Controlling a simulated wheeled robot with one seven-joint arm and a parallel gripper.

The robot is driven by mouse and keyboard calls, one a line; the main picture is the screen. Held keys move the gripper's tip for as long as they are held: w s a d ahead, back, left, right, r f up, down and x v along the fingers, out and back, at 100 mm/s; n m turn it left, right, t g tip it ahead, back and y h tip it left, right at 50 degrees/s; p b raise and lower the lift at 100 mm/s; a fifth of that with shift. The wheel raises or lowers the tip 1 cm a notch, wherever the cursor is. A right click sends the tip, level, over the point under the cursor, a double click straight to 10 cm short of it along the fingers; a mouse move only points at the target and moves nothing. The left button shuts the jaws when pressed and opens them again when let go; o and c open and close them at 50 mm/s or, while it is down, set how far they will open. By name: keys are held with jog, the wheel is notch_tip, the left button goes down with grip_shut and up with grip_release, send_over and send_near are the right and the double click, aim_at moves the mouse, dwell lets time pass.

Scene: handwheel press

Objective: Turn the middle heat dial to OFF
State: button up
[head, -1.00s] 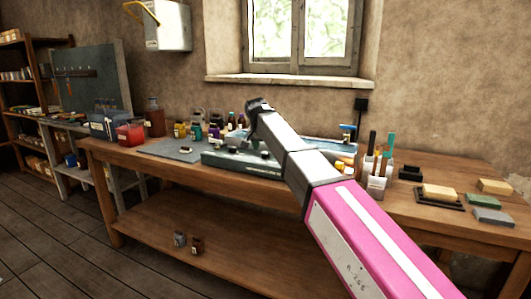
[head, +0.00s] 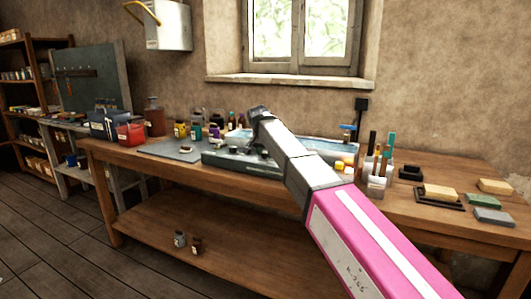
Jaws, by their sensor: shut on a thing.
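A low grey-green heater unit (head: 222,161) lies on the workbench, with small dark heat dials (head: 232,149) along its near side. My arm reaches in from the lower right. Its dark end, with my gripper (head: 256,130), is just above and behind the dials. The gripper is shut on what I take to be the middle heat dial. The fingertips and their contact are small and largely hidden by my own wrist. The dial's pointer and the OFF mark cannot be read at this size.
Several bottles (head: 196,131) and a red container (head: 131,131) stand left of the unit on the wooden bench (head: 165,168). A cup of tools (head: 376,186) stands to the right of my arm, with blocks (head: 495,186) farther right. The window is behind.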

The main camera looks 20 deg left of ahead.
jog(key=shift+n, duration=0.3)
jog(key=n+y, duration=0.2)
jog(key=n, duration=0.2)
jog(key=shift+d, duration=0.1)
jog(key=shift+n+g+y, duration=0.5)
jog(key=shift+n+y, duration=0.1)
jog(key=shift+n, duration=1.5)
jog(key=o, duration=0.9)
jog(key=shift+r, duration=0.1)
jog(key=v, duration=1)
jog(key=shift+d+r, duration=0.15)
jog(key=shift+r, duration=0.15)
